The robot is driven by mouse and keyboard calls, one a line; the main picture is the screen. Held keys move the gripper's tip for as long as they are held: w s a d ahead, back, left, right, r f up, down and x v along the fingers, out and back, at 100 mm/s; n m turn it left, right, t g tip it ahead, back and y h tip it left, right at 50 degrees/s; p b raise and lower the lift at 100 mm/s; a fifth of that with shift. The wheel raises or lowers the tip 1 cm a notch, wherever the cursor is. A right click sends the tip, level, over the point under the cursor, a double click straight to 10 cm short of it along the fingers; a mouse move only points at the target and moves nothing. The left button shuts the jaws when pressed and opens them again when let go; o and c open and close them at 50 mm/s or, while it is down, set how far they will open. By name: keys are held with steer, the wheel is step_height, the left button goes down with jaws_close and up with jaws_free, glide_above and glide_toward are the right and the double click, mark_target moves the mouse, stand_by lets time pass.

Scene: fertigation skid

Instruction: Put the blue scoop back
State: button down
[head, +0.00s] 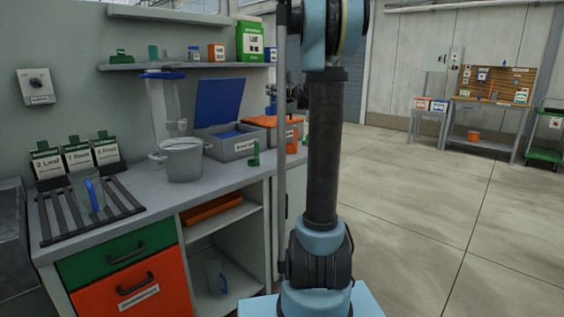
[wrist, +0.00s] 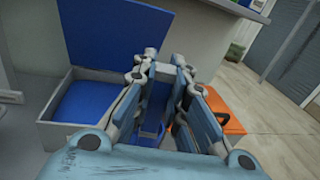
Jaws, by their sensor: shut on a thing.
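My gripper (wrist: 168,85) is shut in the wrist view, above the counter between the open grey box and the orange-lidded box. A blue piece (wrist: 152,130) of the blue scoop shows between its fingers; the fingers hide most of its shape. In the head view my gripper (head: 289,94) is a small dark shape, partly hidden by my own arm, and the scoop cannot be made out there. The open grey box (head: 232,151) has a raised blue lid (head: 219,101) and blue inside; it also shows at the left in the wrist view (wrist: 53,137).
A green-handled item (head: 254,153) and an orange one (head: 292,139) stand by the boxes. A grey bucket (head: 182,160) and clear column stand left of them. A blue-handled clear jug (head: 91,194) sits on the rack. A shelf (head: 190,65) runs above; open floor lies right.

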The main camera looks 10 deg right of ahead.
steer(key=shift+d, duration=0.3)
step_height(320, 180, down, 22)
steer(key=n+g+y, duration=0.1)
steer(key=y, duration=0.1)
steer(key=shift+w+d+g+y, duration=0.25)
steer(key=shift+w+g+y, duration=0.05)
steer(key=shift+w+y, duration=0.15)
stand_by(0.4)
steer(key=c, duration=1.7)
jaws_free()
steer(key=shift+o, duration=0.5)
steer(key=shift+r, duration=0.15)
